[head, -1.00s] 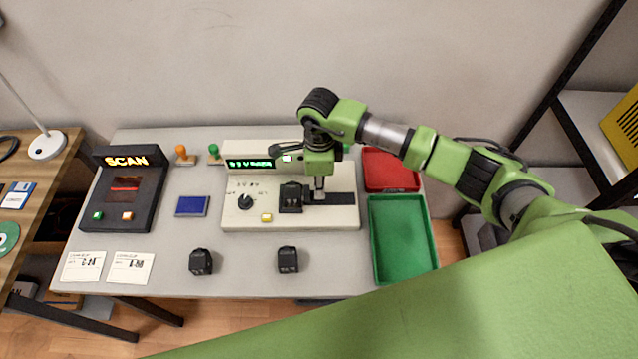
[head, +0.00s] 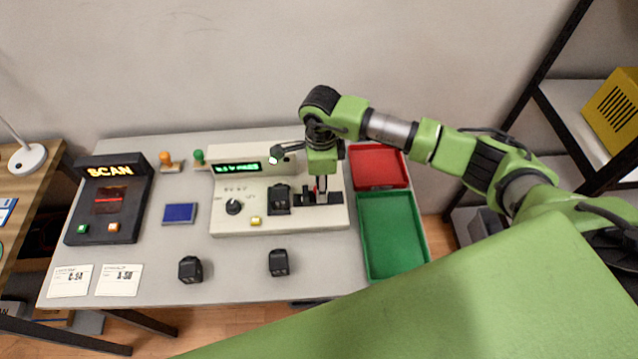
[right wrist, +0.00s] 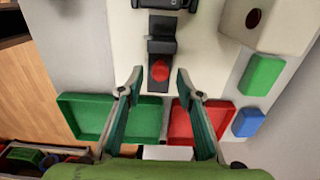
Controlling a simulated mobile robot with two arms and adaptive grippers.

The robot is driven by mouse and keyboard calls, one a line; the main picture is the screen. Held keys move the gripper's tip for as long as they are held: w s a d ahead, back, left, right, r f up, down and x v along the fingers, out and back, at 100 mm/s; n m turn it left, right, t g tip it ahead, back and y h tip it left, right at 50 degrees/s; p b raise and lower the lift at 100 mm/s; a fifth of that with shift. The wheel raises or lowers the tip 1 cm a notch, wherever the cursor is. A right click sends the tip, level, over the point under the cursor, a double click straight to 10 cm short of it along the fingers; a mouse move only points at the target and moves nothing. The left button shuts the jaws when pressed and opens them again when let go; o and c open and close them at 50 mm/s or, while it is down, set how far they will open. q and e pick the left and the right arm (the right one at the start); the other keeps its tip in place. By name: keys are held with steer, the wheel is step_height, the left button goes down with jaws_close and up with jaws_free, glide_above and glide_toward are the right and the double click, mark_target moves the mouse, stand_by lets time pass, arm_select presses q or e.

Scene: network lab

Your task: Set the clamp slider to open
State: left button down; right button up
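The clamp slider has a red knob (right wrist: 158,71) on a dark track (right wrist: 160,50) in the right wrist view. In the head view its black track (head: 336,198) runs across the right part of the cream test station (head: 235,222). A black module (head: 279,198) sits at the left end of the track. My right gripper (right wrist: 158,82) is open over the track, its fingertips on either side of the knob. Contact cannot be told. In the head view the right gripper (head: 320,184) points down and partly hides the slider. My left gripper is not in view.
The station has a display (head: 237,168), a dial (head: 233,207) and a yellow button (head: 256,221). Red (head: 378,181) and green (head: 392,235) trays stand to its right. Two black modules (head: 190,269) (head: 278,263) lie in front. A scanner (head: 109,203) stands left.

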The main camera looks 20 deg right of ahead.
steer(key=shift+a, duration=0.1)
steer(key=shift+w+r, duration=0.1)
steer(key=shift+r, duration=0.2)
step_height(320, 180, up, 12)
steer(key=shift+f, duration=0.25)
steer(key=shift+f, duration=0.1)
stand_by(0.3)
